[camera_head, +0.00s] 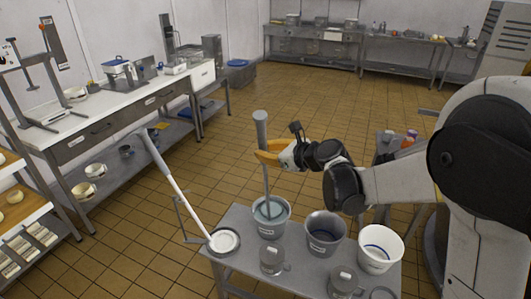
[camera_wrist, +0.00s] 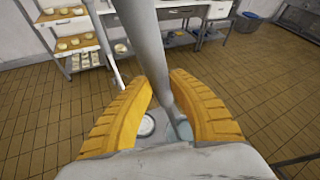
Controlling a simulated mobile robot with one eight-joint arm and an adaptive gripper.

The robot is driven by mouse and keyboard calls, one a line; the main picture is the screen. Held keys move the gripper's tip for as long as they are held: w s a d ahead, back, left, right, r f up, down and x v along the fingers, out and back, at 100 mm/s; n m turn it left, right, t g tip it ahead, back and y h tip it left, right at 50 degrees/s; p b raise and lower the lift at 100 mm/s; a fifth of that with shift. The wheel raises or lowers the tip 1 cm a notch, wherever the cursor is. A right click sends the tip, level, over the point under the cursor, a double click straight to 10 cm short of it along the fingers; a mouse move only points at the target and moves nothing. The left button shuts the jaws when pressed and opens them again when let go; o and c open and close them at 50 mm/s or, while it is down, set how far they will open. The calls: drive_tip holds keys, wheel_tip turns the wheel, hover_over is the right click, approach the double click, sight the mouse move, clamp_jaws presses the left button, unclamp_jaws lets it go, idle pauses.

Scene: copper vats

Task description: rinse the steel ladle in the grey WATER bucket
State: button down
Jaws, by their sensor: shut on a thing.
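My gripper (camera_head: 266,157) is shut on the handle of the steel ladle (camera_head: 266,183), below its thick grey top. The ladle stands nearly upright, and its lower end goes into a grey bucket (camera_head: 268,228) holding pale bluish liquid. The bucket's front label is too small to read surely. The ladle's bowl is hidden in the bucket. In the wrist view the yellow fingers (camera_wrist: 166,88) sit on both sides of the ladle handle (camera_wrist: 150,50), and part of the bucket (camera_wrist: 180,131) shows below.
A darker grey bucket (camera_head: 324,243) and a white bucket (camera_head: 381,248) stand to the right on the metal table (camera_head: 236,268). A long white-handled tool (camera_head: 178,185) ends in a round white head at left. Clear jars (camera_head: 272,261) stand in front. Tiled floor behind is free.

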wheel_tip(320, 180, up, 14)
drive_tip(key=p, duration=0.8)
drive_tip(key=shift+p, duration=0.3)
